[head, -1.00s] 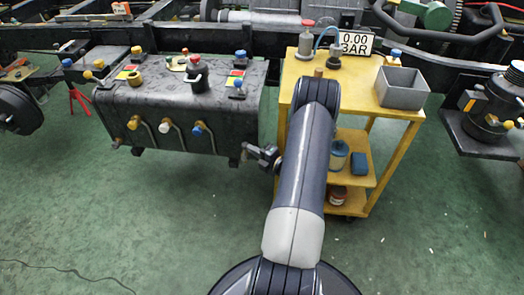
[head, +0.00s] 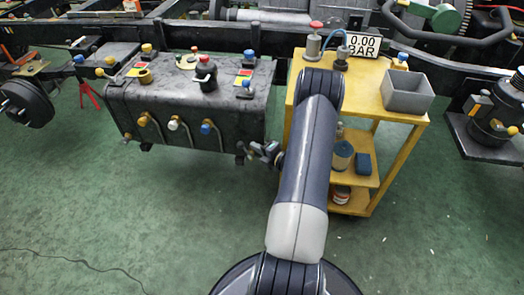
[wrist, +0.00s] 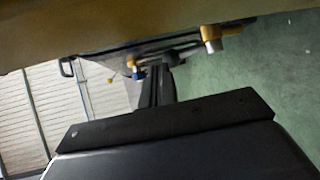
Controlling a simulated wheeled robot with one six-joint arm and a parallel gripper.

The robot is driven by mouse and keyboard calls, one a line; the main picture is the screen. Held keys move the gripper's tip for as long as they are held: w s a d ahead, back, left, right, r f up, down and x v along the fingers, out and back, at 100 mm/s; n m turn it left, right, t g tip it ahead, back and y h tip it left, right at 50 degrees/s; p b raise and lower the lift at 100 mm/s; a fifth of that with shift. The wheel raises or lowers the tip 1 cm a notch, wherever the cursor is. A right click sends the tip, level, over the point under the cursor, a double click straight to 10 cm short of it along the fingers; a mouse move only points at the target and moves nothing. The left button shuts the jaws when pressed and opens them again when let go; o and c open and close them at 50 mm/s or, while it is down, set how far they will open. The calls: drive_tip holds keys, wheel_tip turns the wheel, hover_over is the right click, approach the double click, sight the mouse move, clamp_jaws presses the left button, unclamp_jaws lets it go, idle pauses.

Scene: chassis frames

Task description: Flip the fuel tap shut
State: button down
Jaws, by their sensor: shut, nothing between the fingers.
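The black fuel tank (head: 190,105) hangs on the chassis at the left in the head view. Its front carries bent levers with a yellow knob (head: 143,121), a white knob (head: 174,125) and a blue knob (head: 206,128). I cannot tell which of the fittings is the fuel tap. My gripper (head: 247,150) is shut and empty, near the tank's lower right corner; contact cannot be judged. In the wrist view, a pale-ended knob (wrist: 212,45) and a small blue knob (wrist: 137,71) show beyond my gripper (wrist: 155,72).
A yellow trolley (head: 354,198) stands just right of my arm, with a grey bin (head: 408,92) and a gauge reading 0.00 BAR (head: 362,46). A red stand (head: 90,95) is at the left. The green floor in front is clear, with a cable (head: 80,262) at the left.

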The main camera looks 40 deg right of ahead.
drive_tip(key=s+r+p, duration=0.3)
drive_tip(key=s+r, duration=0.4)
drive_tip(key=s, duration=0.2)
drive_tip(key=shift+s+a+r, duration=0.35)
drive_tip(key=shift+s+r, duration=0.05)
drive_tip(key=w+d+f+b, duration=0.1)
drive_tip(key=w+f+b, duration=0.3)
drive_tip(key=w+f, duration=0.5)
drive_tip(key=shift+w+b, duration=0.4)
drive_tip(key=shift+w, duration=0.35)
drive_tip(key=shift+r, duration=0.15)
